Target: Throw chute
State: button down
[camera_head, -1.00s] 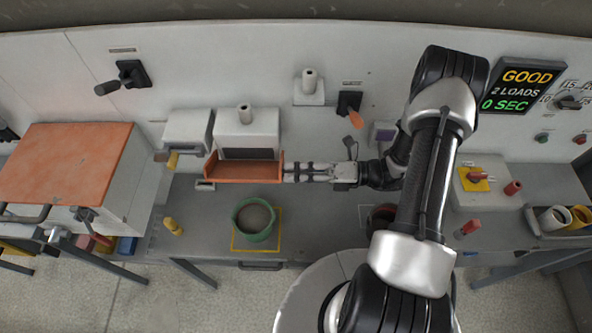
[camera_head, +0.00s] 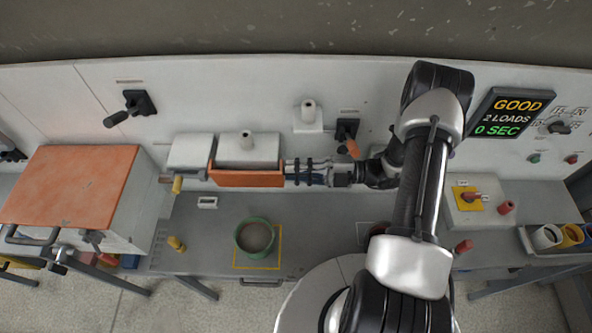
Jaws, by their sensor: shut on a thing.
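The chute (camera_head: 247,178) is an orange trough at the front of a white box (camera_head: 247,148) on the back panel. Its orange front wall now stands up against the box and hides its inside. My gripper (camera_head: 290,172) is at the chute's right end, with its fingers shut on that end. The exact contact is too small to make out. My arm reaches in from the right. A green round bowl (camera_head: 254,237) with grey contents stands on the bench inside a yellow marked square, below the chute.
A large orange-topped box (camera_head: 70,185) stands at left. A display (camera_head: 513,114) reads GOOD, 2 LOADS, 0 SEC. Cups (camera_head: 560,236) stand in a tray at right. The bench around the bowl is mostly clear.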

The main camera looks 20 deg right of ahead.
jog(key=shift+w+d+m, duration=0.1)
jog(key=shift+w+m, duration=0.25)
jog(key=shift+m, duration=0.15)
jog(key=c, duration=1.8)
grip_release()
jog(key=o, duration=0.3)
jog(key=shift+d, duration=0.5)
jog(key=v, duration=0.6)
jog(key=shift+s+d, duration=0.25)
